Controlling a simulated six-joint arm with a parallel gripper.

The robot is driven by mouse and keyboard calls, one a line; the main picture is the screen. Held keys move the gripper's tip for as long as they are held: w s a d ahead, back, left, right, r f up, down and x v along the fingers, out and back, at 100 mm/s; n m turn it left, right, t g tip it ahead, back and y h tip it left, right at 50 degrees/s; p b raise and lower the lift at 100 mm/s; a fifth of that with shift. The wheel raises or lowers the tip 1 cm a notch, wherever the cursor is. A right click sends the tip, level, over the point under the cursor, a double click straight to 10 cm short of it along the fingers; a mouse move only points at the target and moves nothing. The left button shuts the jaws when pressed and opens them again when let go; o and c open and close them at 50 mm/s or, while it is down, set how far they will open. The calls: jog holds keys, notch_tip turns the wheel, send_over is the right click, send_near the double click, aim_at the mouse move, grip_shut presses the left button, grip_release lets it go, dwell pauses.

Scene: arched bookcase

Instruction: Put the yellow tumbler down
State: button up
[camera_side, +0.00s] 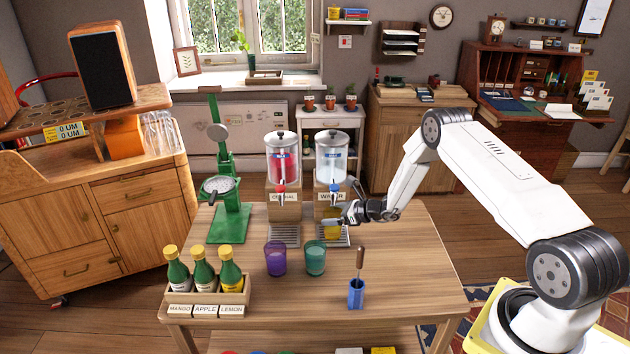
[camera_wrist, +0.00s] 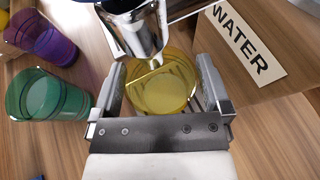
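The yellow tumbler (camera_side: 332,231) is at the drip tray (camera_side: 333,242) in front of the WATER dispenser (camera_side: 331,165). In the wrist view the yellow tumbler (camera_wrist: 162,90) is seen from above, between my two fingers, with a shiny metal spout (camera_wrist: 135,28) over its far rim. My gripper (camera_wrist: 163,88) has a finger against each side of the tumbler and appears shut on it. In the side view my gripper (camera_side: 346,217) reaches in from the right, and its fingers are small and dark. I cannot tell whether the tumbler's base touches the tray, or how much liquid it holds.
A purple tumbler (camera_side: 275,258) and a teal tumbler (camera_side: 315,258) stand in front of the dispensers. A blue holder (camera_side: 356,294) with a handled tool, a bottle crate (camera_side: 207,300) and a green press (camera_side: 226,180) also stand on the table. The table's right side is clear.

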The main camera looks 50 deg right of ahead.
jog(key=shift+r, duration=0.15)
jog(key=v, duration=1.2)
dwell(2.4)
